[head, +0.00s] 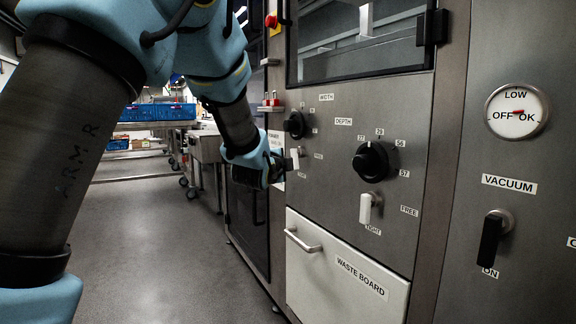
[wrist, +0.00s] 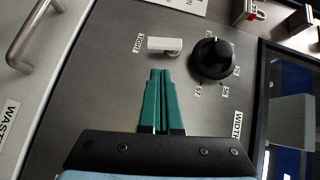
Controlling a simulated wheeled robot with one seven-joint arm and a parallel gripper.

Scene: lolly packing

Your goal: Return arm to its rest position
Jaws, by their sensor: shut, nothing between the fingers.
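My gripper (wrist: 160,73) is shut, with its green fingers together and nothing between them. In the wrist view the fingertips point at the steel panel, just short of a white lever (wrist: 163,44) and beside a black knob (wrist: 212,58) near the WIDTH label. In the head view my arm (head: 237,122) reaches down from the upper left. Its end is close to the panel, left of the same white lever (head: 295,158) and below the width knob (head: 294,124). That lever points to TIGHT. The fingers are not clear in the head view.
The depth knob (head: 371,161), its white lever (head: 366,208), the waste board drawer (head: 340,275) with its protruding handle (head: 303,240), and the black vacuum switch (head: 491,240) stick out from the machine. Blue crates (head: 157,112) stand at the back left. Open floor (head: 160,250) lies left of the machine.

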